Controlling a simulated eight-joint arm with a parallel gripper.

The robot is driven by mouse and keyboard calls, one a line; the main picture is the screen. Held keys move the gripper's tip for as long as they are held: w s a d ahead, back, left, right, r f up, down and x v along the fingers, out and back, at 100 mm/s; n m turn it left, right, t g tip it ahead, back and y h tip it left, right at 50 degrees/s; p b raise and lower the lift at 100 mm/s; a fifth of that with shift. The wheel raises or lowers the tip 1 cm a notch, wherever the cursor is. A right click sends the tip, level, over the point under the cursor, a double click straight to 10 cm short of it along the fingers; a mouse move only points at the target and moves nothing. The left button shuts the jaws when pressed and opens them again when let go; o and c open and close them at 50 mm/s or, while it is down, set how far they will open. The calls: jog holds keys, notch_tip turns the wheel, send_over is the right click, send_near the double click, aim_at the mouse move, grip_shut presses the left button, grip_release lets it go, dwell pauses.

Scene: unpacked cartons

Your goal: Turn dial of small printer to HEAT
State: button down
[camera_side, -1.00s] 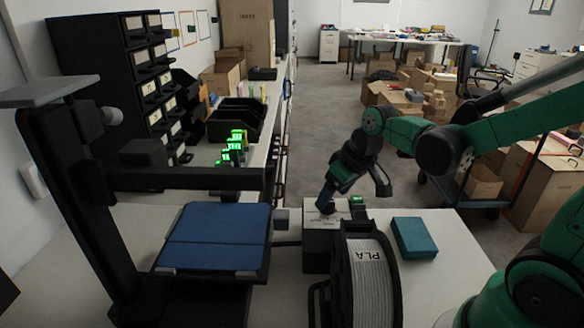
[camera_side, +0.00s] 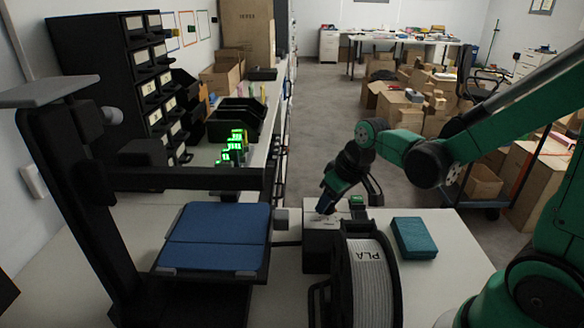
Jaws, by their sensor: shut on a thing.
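The small printer (camera_side: 215,240) stands at the left front, with a black frame and a blue bed. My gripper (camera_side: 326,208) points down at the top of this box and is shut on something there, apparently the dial. The dial itself is hidden by the fingers, and its marks cannot be read at this size.
A white spool marked PLA (camera_side: 372,285) stands close in front of the box. A teal box (camera_side: 414,238) lies on the table to the right. Black drawers (camera_side: 140,85) and dark bins (camera_side: 235,120) stand behind the printer. The table's right front is clear.

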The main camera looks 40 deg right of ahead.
aim_at(328, 223)
jog(key=shift+m, duration=0.3)
jog(key=m+h, duration=0.1)
jog(key=m, duration=0.2)
jog(key=shift+a+h, duration=0.15)
jog(key=shift+h, duration=0.15)
jog(key=shift+m+g+h, duration=0.25)
jog(key=shift+m+h, duration=0.15)
jog(key=shift+m, duration=0.85)
jog(key=shift+m+g+h, duration=0.25)
jog(key=shift+m+h, duration=0.15)
jog(key=shift+m, duration=0.85)
jog(key=shift+c, duration=2.3)
grip_release()
jog(key=shift+v, duration=2.8)
